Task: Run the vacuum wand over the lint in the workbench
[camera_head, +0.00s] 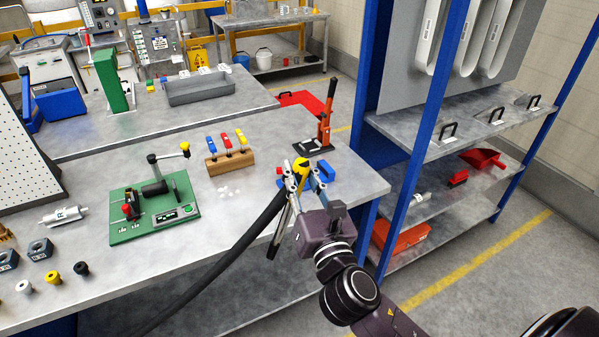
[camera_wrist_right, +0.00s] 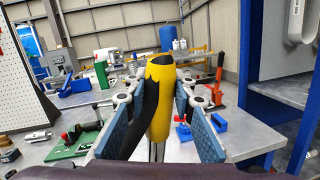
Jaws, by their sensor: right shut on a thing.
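The vacuum wand (camera_head: 301,163) has a yellow and black handle, a thin metal tube pointing down and a black hose (camera_head: 240,245) trailing to the lower left. My right gripper (camera_head: 305,178) is shut on the handle near the workbench's right end. In the right wrist view the yellow handle (camera_wrist_right: 161,110) stands between the blue finger pads. The lint (camera_head: 229,192) is a small patch of white bits on the workbench (camera_head: 240,215), left of the wand and apart from it. My left gripper is not in view.
A green fixture board (camera_head: 160,225) lies left of the lint. A wooden block (camera_head: 229,162) with coloured handles stands behind it. A red lever press (camera_head: 325,120) is at the back right. A blue shelf rack (camera_head: 450,120) stands to the right.

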